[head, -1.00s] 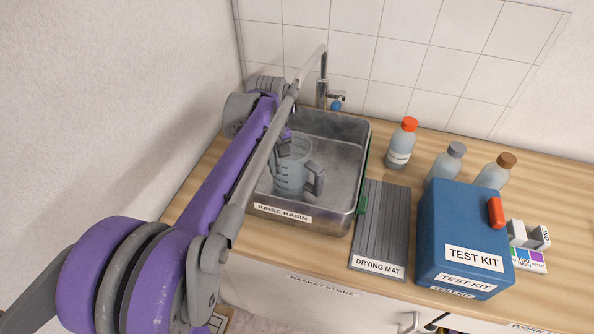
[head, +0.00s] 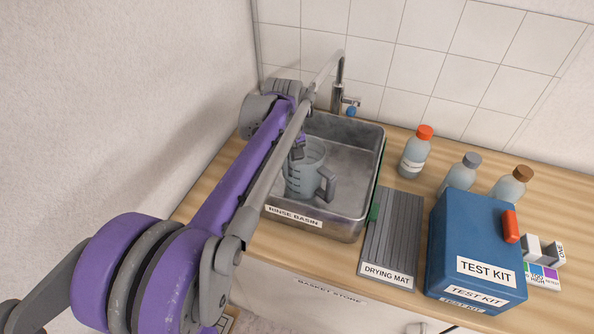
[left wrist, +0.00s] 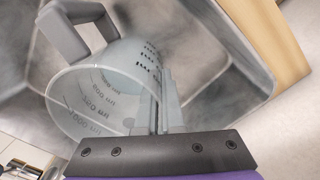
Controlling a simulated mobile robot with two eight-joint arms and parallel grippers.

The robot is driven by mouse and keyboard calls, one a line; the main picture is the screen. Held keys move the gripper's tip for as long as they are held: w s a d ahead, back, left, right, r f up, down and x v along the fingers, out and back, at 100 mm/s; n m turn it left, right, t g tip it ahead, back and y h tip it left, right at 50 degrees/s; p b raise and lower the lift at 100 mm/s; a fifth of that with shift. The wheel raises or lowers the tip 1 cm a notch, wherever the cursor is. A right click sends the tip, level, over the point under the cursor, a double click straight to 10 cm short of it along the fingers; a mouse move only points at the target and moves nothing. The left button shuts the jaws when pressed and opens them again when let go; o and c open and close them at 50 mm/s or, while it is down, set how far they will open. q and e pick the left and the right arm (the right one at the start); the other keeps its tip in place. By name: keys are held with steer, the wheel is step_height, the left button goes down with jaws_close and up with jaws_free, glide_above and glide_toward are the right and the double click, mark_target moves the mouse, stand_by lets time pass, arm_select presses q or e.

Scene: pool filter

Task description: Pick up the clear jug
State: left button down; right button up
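The clear jug (head: 303,172) stands upright in the metal rinse basin (head: 354,165), its grey handle (head: 327,184) toward the right. In the left wrist view the jug (left wrist: 105,88) shows its open mouth and dark volume marks. My left gripper (head: 297,152) is at the jug's rim on the back left side. In the left wrist view its fingers (left wrist: 163,100) are close together with the jug's wall between them, one inside and one outside. The fingertips are partly blurred by the clear wall. My right gripper is not in view.
A faucet (head: 340,85) stands behind the basin. Right of the basin are a drying mat (head: 392,240), a blue test kit box (head: 470,240) and several bottles, one orange-capped (head: 414,155). A wall rises close on the left.

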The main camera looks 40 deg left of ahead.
arm_select(q)
steer(key=w+d+r, duration=0.1)
steer(key=w+d, duration=0.1)
steer(key=d, duration=0.6)
step_height(320, 180, up, 15)
steer(key=p, duration=0.1)
steer(key=shift+w+a, duration=0.2)
steer(key=shift+f, duration=0.15)
steer(key=shift+s+d, duration=0.3)
steer(key=shift+s, duration=0.6)
steer(key=shift+s+d, duration=0.25)
steer(key=shift+s, duration=0.7)
steer(key=shift+s+d, duration=0.3)
steer(key=shift+s, duration=0.6)
steer(key=shift+f, duration=0.1)
step_height(320, 180, down, 3)
steer(key=shift+r+b, duration=0.2)
steer(key=shift+b, duration=0.55)
